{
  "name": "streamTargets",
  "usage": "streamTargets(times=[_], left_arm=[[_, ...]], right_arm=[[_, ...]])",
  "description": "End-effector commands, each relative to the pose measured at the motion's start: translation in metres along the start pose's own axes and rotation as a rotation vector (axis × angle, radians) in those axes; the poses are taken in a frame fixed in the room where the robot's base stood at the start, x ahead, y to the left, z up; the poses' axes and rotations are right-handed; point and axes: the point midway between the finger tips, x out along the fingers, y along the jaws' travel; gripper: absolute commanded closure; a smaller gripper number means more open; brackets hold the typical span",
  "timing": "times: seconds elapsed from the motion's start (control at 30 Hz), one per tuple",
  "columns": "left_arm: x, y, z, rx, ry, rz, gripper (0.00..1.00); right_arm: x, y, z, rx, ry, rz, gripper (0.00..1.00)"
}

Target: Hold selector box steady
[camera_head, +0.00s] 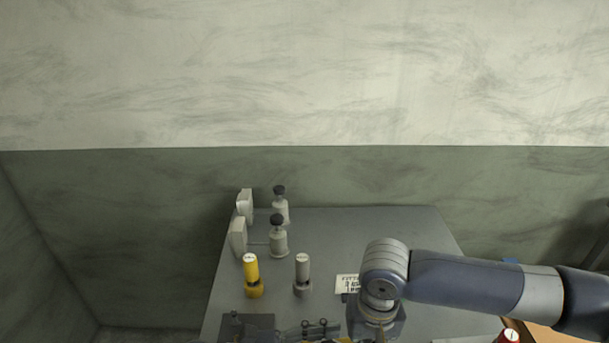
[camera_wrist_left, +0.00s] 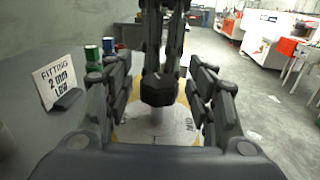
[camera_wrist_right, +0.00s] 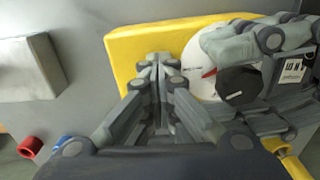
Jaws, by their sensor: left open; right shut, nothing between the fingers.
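The selector box (camera_wrist_right: 125,50) is a yellow box with a white round dial (camera_wrist_right: 203,75) and a black knob (camera_wrist_right: 237,85) in the right wrist view. The dial carries a red mark. The knob also stands out in the left wrist view (camera_wrist_left: 158,90), between the fingers of my left gripper (camera_wrist_left: 180,75). Those fingers are open, one on each side, with visible gaps. My right gripper (camera_wrist_right: 160,60) is shut and empty, its fingertips over or against the yellow box beside the dial; contact is unclear. In the head view, the box is almost wholly out of frame or hidden.
A grey table (camera_head: 360,230) holds two posts with black knobs (camera_head: 279,235), a yellow cylinder (camera_head: 251,270), a grey cylinder (camera_head: 302,270) and a lettered sign (camera_head: 346,284). A red-capped item (camera_head: 508,336) is at the lower right. The table's back right is clear.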

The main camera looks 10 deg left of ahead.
Motion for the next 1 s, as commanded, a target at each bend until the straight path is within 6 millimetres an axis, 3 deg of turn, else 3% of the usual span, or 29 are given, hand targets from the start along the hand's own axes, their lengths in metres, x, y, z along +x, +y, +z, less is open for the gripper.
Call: streamTargets(times=[0.5,1.0], left_arm=[[0.0,-0.002,-0.001,-0.007,-0.001,0.388,0.49],[-0.071,-0.029,-0.002,-0.005,0.003,0.39,0.49]], right_arm=[[0.005,0.002,0.003,0.001,-0.009,0.006,1.0],[0.005,0.002,0.003,0.001,-0.009,0.006,1.0]])
